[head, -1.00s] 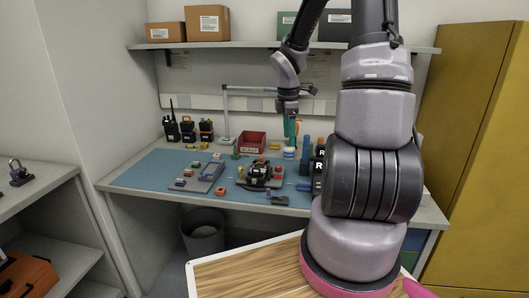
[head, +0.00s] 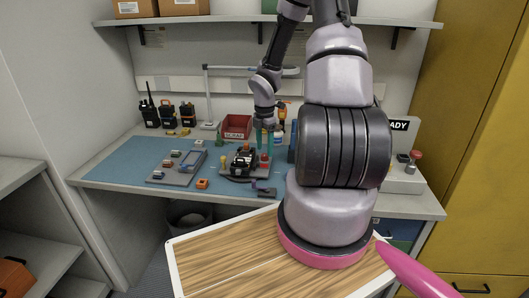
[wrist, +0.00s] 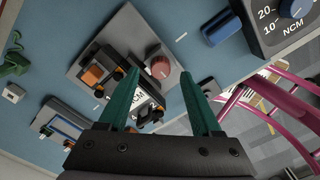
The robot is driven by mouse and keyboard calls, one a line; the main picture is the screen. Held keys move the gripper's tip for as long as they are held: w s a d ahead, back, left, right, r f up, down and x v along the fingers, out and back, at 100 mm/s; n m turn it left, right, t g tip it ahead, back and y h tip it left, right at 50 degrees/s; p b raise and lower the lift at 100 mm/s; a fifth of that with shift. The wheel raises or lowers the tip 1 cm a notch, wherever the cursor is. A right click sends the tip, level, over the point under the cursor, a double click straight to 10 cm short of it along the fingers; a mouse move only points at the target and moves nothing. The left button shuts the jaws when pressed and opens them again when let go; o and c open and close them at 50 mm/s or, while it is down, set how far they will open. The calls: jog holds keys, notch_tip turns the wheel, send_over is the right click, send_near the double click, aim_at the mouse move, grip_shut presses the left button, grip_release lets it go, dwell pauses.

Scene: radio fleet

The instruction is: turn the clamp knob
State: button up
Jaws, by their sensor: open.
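A grey fixture (head: 232,174) sits on the blue bench mat and holds a black radio (head: 241,160). A round red knob (head: 264,160), which looks like the clamp knob, stands at the fixture's right side. In the wrist view the red knob (wrist: 160,67) lies ahead of my fingertips, on the grey plate (wrist: 133,29). My gripper (head: 265,140) has teal fingers and points down above the knob. In the wrist view my gripper (wrist: 158,76) is open and empty, with the knob showing between its tips. I cannot tell the exact height gap.
A red scrap bin (head: 235,127) stands behind the fixture. Several radios (head: 168,115) stand at the back left. A grey tray (head: 178,165) and an orange block (head: 202,184) lie to the left. A blue block (wrist: 222,28) and a dial box (wrist: 279,32) are right of the plate.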

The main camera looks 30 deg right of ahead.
aim_at(265, 157)
jog(key=shift+f, duration=1.25)
grip_shut()
